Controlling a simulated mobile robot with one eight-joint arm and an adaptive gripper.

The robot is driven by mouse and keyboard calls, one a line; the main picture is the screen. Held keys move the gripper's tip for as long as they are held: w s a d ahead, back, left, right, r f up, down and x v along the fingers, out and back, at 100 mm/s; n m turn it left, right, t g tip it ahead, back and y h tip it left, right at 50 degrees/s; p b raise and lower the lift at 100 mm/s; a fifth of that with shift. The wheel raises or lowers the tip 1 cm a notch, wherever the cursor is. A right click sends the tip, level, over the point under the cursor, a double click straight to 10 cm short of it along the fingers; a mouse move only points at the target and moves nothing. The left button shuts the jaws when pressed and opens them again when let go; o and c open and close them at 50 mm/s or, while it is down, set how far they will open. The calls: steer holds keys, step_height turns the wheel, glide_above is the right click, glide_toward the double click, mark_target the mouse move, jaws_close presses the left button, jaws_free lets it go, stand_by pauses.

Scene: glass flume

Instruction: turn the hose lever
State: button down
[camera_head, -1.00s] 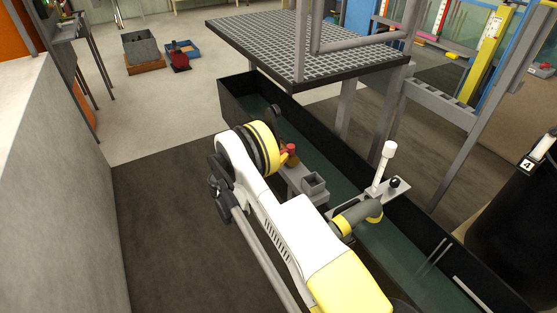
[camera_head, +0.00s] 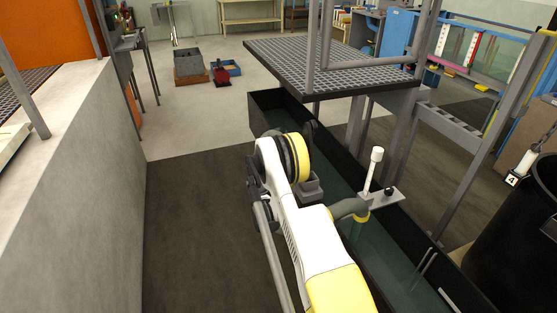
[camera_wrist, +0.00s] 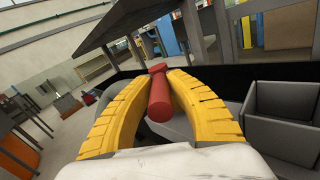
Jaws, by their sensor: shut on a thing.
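My gripper (camera_wrist: 158,78) has its two curved yellow fingers closed around a red cylindrical handle, the hose lever (camera_wrist: 159,100), in the wrist view. The lever's rounded end points toward the wrist camera, and its far end sits between the fingertips. In the head view, my gripper (camera_head: 296,157) is over the near side of the long dark flume, and my arm hides the lever. A grey hose (camera_head: 346,207) with a yellow band at its end curves out over the flume beside my arm. Its other end is hidden.
The black-walled flume (camera_head: 268,102) holds dark greenish water. A grey open box (camera_wrist: 283,118) stands right of the gripper. A white-topped post (camera_head: 374,170) rises beside the hose. A grating platform (camera_head: 330,68) overhangs the flume. A concrete wall (camera_head: 80,170) stands left; dark floor between is clear.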

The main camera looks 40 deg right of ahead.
stand_by(0.4)
steer(key=c, duration=1.2)
jaws_free()
steer(key=shift+d, duration=0.1)
steer(key=shift+c, duration=0.2)
steer(key=v, duration=0.7)
steer(key=shift+s+a, duration=0.15)
steer(key=shift+a, duration=0.1)
steer(key=shift+r, duration=0.15)
